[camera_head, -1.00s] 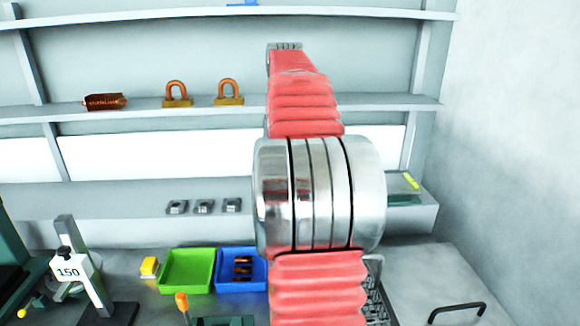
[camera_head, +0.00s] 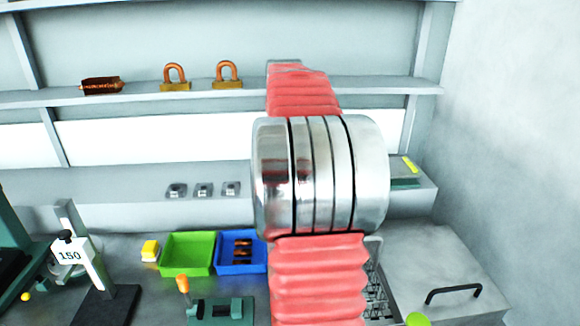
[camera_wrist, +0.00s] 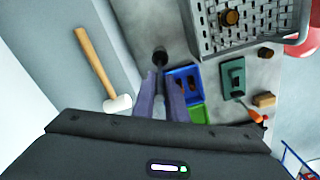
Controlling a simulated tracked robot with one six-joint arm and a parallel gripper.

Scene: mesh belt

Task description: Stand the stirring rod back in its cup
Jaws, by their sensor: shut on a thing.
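My gripper (camera_wrist: 160,88) shows in the wrist view, its two purple-grey fingers close together. A thin dark piece with a round dark end (camera_wrist: 160,57) shows at the fingertips; it looks like the stirring rod, held between them and seen nearly end-on. Its length and tilt are hard to tell. A brown round thing (camera_wrist: 230,17) stands in the grey mesh basket (camera_wrist: 243,42) at the upper right; I cannot tell whether it is the cup. In the head view my arm hides the gripper and the rod.
A mallet (camera_wrist: 96,65) lies left of my fingers. A blue bin (camera_head: 240,269) and a green bin (camera_head: 187,270) stand near a green fixture (camera_head: 222,311). A black handle (camera_head: 455,290) is at the right. A label stand (camera_head: 85,262) is at the left. Shelves run behind.

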